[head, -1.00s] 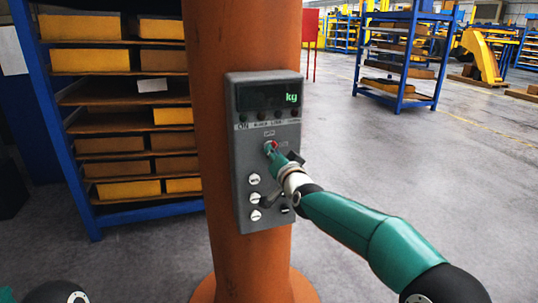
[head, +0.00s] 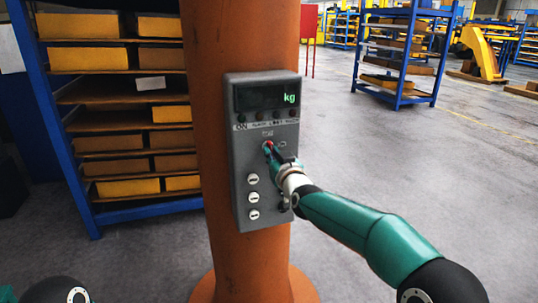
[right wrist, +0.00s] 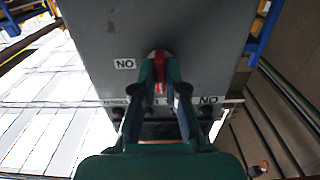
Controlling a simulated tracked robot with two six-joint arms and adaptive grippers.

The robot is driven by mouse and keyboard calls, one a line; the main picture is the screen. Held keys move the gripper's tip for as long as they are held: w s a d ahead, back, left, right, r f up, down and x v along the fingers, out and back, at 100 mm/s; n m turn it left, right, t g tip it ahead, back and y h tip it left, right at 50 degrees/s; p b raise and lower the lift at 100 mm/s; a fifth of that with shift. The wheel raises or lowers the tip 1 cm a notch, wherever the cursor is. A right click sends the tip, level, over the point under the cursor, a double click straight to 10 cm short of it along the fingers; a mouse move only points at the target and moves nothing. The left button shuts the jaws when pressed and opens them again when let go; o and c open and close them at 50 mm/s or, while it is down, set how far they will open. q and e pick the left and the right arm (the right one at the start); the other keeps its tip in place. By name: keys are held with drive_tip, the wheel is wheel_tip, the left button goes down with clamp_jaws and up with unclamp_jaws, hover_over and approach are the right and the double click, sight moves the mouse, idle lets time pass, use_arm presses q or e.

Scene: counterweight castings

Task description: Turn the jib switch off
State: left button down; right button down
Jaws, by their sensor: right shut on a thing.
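A grey control box (head: 242,150) is fixed to an orange column. A small red switch lever (head: 268,145) sits in its middle, right of centre; its caption is too small to read. My right gripper (head: 270,151) reaches in from the right and is shut on this red lever. The right wrist view shows the red lever (right wrist: 159,63) between the two green fingertips, close to the box face. The fingers hide part of the lever, and which way it is set cannot be told. My left gripper is out of view.
The box has a dark display (head: 267,96) with green "kg", a row of small lamps, and several white round knobs (head: 253,198) below left of my gripper. The orange column (head: 245,265) stands before blue shelving (head: 128,95). Open floor (head: 430,170) lies to the right.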

drive_tip(key=shift+r, duration=0.2)
drive_tip(key=c, duration=1.2)
unclamp_jaws()
drive_tip(key=shift+s, duration=0.1)
drive_tip(key=v, duration=1.2)
